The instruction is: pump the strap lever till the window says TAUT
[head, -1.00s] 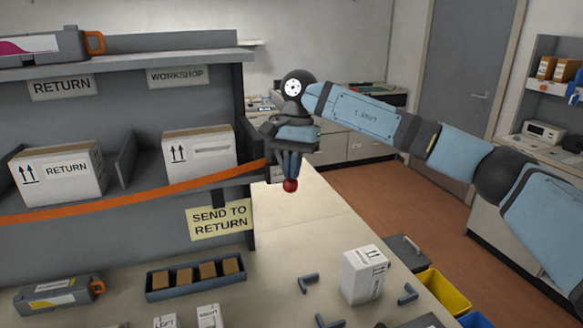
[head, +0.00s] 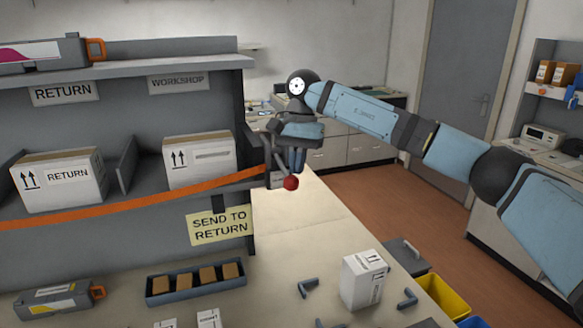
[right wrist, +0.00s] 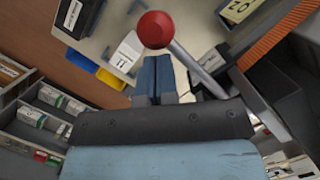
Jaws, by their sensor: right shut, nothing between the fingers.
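The orange strap (head: 130,203) runs across the front of the shelf to a dark ratchet housing (head: 267,165) at the shelf's right post. The lever (head: 279,163) hangs down there and ends in a red ball knob (head: 291,183). My right gripper (head: 298,170) is shut and empty, close beside the lever, just above the knob. In the right wrist view the shut blue fingers (right wrist: 154,62) point toward the red knob (right wrist: 155,29), with the silver lever rod (right wrist: 195,67) to their right. I cannot tell if they touch. No window wording is readable. My left gripper is out of view.
Two white boxes stand on the shelf behind the strap (head: 62,180), (head: 199,160). A yellow SEND TO RETURN sign (head: 220,224) hangs below. A white box (head: 363,280) and a blue tray (head: 160,292) sit on the table. The space right of the lever is open.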

